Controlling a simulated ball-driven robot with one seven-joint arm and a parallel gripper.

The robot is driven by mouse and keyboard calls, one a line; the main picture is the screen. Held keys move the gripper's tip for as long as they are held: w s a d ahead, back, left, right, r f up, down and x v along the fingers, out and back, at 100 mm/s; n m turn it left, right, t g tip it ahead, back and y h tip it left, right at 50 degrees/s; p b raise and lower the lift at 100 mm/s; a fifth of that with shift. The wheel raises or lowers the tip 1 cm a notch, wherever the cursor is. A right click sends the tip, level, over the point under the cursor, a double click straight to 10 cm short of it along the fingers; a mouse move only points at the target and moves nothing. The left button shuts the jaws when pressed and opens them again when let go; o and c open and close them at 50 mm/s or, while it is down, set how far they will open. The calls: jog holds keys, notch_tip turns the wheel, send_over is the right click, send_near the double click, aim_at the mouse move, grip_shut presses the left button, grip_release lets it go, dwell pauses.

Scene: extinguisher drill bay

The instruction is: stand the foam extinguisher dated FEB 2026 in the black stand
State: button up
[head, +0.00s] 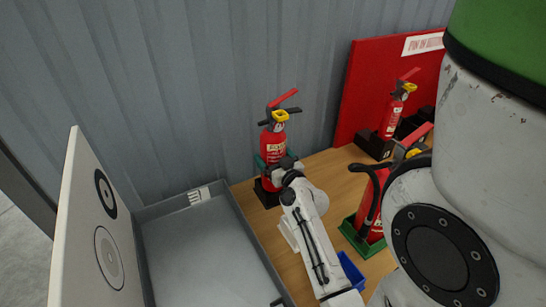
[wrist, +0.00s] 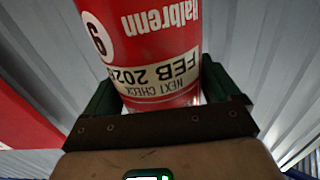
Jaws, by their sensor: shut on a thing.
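A red extinguisher (head: 272,148) with a yellow pin tag and a red lever stands upright in or just over a black stand (head: 266,194) at the back left of the wooden bench. I cannot tell if its base is fully seated. My gripper (head: 272,166) is shut around its body, with green fingers on both sides. In the wrist view the extinguisher (wrist: 155,40) appears upside down between the fingers (wrist: 160,92).
Another red extinguisher (head: 389,118) stands in a black holder (head: 374,146) before a red board (head: 365,80). A third (head: 377,205) stands in a green stand (head: 352,232), partly behind my arm. A blue bin (head: 351,270) is at the front. A grey open box (head: 200,250) is left.

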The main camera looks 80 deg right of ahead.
aim_at(282, 148)
jog(key=shift+f+b, duration=1.45)
jog(key=shift+b, duration=0.55)
dwell(0.8)
dwell(0.5)
jog(key=o, duration=1.2)
jog(key=shift+o, duration=0.7)
jog(key=shift+f, duration=0.55)
notch_tip(282, 148, up, 4)
jog(key=shift+p, duration=0.45)
jog(key=s+a+r, duration=0.1)
jog(key=r, duration=0.1)
jog(key=s+a+r, duration=0.2)
jog(key=r, duration=0.1)
jog(key=shift+s+a+r, duration=0.1)
jog(key=shift+s+r, duration=0.25)
jog(key=shift+s, duration=0.05)
jog(key=s+a+r+b, duration=0.1)
jog(key=s+a+r, duration=0.3)
jog(key=s, duration=0.3)
jog(key=shift+a, duration=0.9)
